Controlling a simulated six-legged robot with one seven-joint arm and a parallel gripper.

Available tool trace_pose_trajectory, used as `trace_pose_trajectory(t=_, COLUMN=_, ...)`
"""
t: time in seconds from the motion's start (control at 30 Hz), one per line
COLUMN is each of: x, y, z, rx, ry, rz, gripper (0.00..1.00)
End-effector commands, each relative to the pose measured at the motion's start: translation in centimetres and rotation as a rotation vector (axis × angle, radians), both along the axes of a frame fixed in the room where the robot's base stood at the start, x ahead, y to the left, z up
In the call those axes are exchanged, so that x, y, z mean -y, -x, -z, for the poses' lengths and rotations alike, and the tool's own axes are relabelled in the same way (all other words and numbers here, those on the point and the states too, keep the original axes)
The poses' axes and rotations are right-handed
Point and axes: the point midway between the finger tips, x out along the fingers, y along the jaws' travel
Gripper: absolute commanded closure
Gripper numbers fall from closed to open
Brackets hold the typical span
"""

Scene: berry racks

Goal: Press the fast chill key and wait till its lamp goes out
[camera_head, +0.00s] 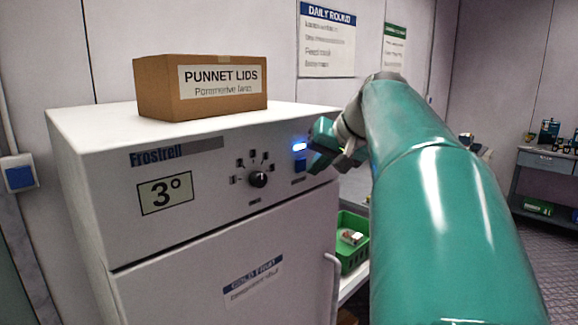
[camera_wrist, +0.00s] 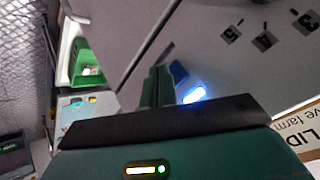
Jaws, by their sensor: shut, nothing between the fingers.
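The white chiller (camera_head: 220,220) has a dial (camera_head: 257,179) and a display reading 3° on its front panel. A blue key (camera_head: 299,165) sits at the right of the panel, below a lamp (camera_head: 299,147) that glows blue. In the wrist view the lamp (camera_wrist: 195,95) glows and the blue key (camera_wrist: 179,70) shows just beyond my fingers. My gripper (camera_head: 318,147) is shut and empty, close in front of the panel beside the key and lamp. I cannot tell whether its fingertips touch the key.
A cardboard box marked PUNNET LIDS (camera_head: 225,90) stands on top of the chiller. A green crate (camera_head: 352,255) sits to the chiller's right, behind the door handle (camera_head: 333,285). A workbench (camera_head: 545,160) stands at the far right.

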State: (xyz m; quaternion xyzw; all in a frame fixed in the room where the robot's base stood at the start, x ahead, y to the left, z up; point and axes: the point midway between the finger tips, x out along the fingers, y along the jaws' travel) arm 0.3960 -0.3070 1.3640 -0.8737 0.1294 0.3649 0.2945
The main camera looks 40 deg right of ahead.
Motion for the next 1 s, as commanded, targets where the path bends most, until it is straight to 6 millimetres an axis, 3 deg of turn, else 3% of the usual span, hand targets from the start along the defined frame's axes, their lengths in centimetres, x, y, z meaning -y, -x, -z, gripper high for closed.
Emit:
trace_pose_trajectory(t=0.17, x=0.1, y=0.5, z=0.0, rx=0.000, ry=0.000, rz=0.002, gripper=1.00)
trace_pose_trajectory(t=0.7, x=0.4, y=4.9, z=0.0, rx=0.000, ry=-0.001, rz=0.001, gripper=1.00)
trace_pose_trajectory(t=1.0, x=0.4, y=5.0, z=0.0, rx=0.000, ry=0.000, rz=0.000, gripper=1.00)
